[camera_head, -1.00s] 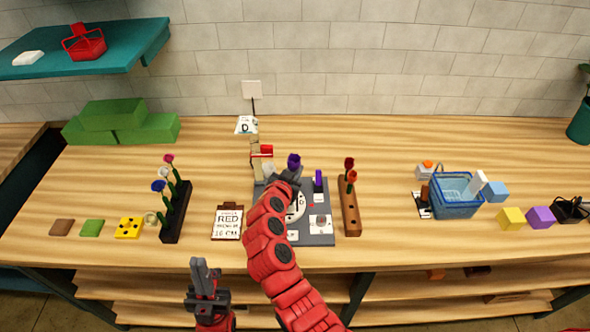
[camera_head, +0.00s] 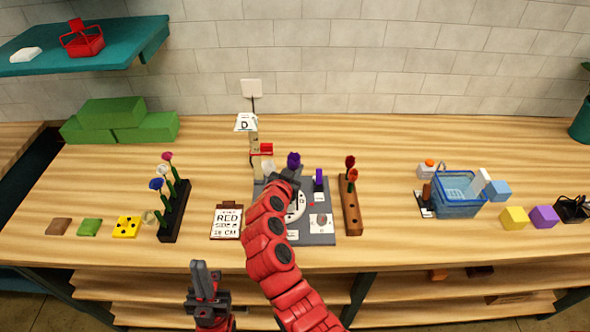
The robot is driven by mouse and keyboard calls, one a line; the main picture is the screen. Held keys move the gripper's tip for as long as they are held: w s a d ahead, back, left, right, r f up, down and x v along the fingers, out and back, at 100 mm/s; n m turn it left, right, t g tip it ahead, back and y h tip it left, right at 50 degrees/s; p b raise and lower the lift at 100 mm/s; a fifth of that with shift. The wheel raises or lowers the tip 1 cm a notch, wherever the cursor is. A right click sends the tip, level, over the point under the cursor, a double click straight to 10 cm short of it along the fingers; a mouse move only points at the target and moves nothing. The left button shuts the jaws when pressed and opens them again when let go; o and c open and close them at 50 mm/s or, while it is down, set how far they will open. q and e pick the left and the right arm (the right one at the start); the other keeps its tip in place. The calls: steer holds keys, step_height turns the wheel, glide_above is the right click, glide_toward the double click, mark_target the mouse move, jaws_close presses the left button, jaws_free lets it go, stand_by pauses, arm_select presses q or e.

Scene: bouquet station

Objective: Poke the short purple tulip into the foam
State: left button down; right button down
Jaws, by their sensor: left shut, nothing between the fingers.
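A purple tulip head (camera_head: 293,160) shows just above my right gripper (camera_head: 287,181), over the grey board. The hand hides its stem, so I cannot tell its length or whether the fingers hold it. Another purple piece (camera_head: 319,180) stands upright on the grey board (camera_head: 318,238), right of the hand. My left gripper (camera_head: 201,271) is shut and empty, low in front of the table edge. Green blocks (camera_head: 115,112) that look like foam are stacked at the back left; I cannot tell whether these are the foam meant.
A dark rack (camera_head: 172,234) holds several flowers at left. A wooden rack (camera_head: 351,222) with red flowers stands right of the board. A card reading RED (camera_head: 227,222) lies left of it. A blue basket (camera_head: 458,208) is farther right.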

steer(key=shift+a+f+b, duration=0.15)
steer(key=shift+f+b, duration=0.65)
steer(key=shift+b, duration=1.45)
steer(key=shift+a+f+b, duration=0.1)
steer(key=shift+f+b, duration=0.65)
steer(key=shift+b, duration=1.5)
stand_by(3.5)
